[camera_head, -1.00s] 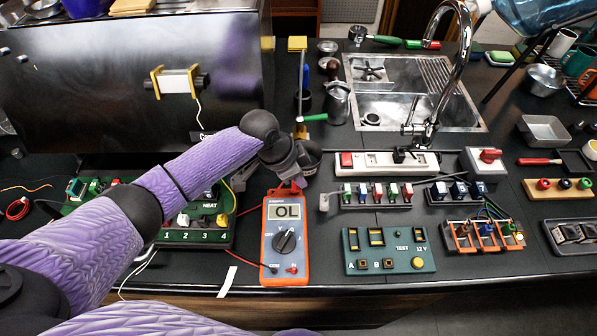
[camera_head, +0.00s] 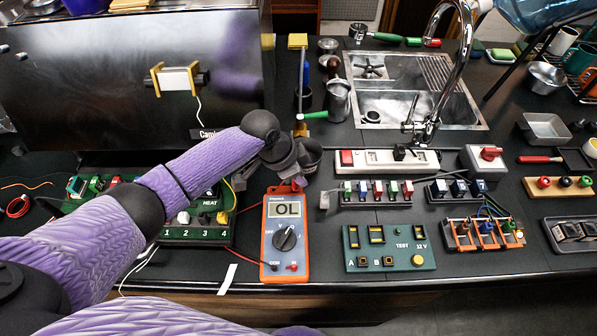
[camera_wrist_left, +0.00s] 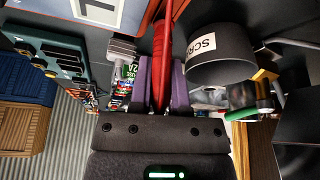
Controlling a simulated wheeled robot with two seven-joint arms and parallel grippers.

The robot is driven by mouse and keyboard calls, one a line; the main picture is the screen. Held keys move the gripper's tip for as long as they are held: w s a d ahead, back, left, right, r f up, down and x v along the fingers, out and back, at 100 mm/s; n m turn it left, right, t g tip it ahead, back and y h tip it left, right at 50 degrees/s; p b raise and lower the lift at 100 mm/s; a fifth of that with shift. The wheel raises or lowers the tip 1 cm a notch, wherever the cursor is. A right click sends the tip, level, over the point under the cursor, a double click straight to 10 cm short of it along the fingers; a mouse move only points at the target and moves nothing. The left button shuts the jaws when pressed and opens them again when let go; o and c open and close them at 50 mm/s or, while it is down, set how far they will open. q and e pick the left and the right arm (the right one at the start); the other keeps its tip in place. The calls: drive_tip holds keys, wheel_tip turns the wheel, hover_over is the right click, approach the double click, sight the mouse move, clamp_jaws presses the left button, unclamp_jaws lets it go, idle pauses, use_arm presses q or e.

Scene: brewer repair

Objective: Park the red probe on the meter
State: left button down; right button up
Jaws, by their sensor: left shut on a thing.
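The meter (camera_head: 269,240) is an orange-cased multimeter with a grey face, a round dial and a screen reading OL. It lies on the black bench in the middle of the head view; its edge also shows at the top of the left wrist view (camera_wrist_left: 130,22). My left gripper (camera_head: 299,184) is at the meter's far end, pointing down. It is shut on the red probe (camera_wrist_left: 162,55), which stands out between the purple fingers in the left wrist view. The probe's tip and any contact with the meter cannot be made out. My right gripper is not in view.
A dark cup labelled SCR (camera_wrist_left: 222,62) stands close beside the left gripper. A green test panel (camera_head: 390,262) and a rack of coloured switches (camera_head: 375,196) lie right of the meter. A numbered green board (camera_head: 195,234) lies left. The bench's front edge is just below the meter.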

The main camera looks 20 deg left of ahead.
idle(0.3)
use_arm(q)
drive_tip(key=c, duration=0.5)
unclamp_jaws()
drive_tip(key=p+v, duration=0.2)
drive_tip(key=v, duration=0.8)
drive_tip(key=shift+p, duration=0.35)
drive_tip(key=shift+f, duration=0.1)
